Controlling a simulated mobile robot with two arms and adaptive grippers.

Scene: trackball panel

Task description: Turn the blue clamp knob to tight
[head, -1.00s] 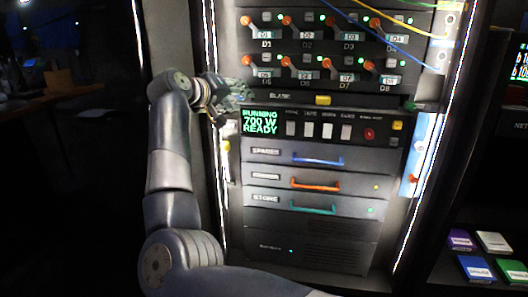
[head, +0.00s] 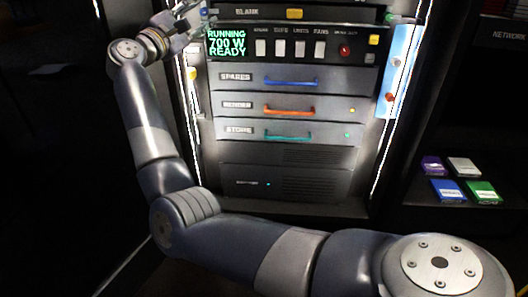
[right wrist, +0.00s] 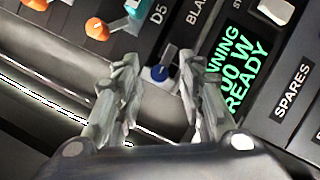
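A small blue knob (right wrist: 160,73) with a grey bar beside it shows in the right wrist view, on the panel's edge strip near the D5 label. I take it as the clamp knob; no tight marking on it can be read. My right gripper (right wrist: 160,59) is open, one finger on each side of the knob; contact cannot be told. My left gripper is not in view.
Orange-tipped toggles (right wrist: 97,29) lie close to the left finger in the right wrist view. Drawers with blue (head: 292,81), orange (head: 289,110) and green (head: 288,136) handles are below the display. Several coloured boxes (head: 447,190) sit on a shelf at right.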

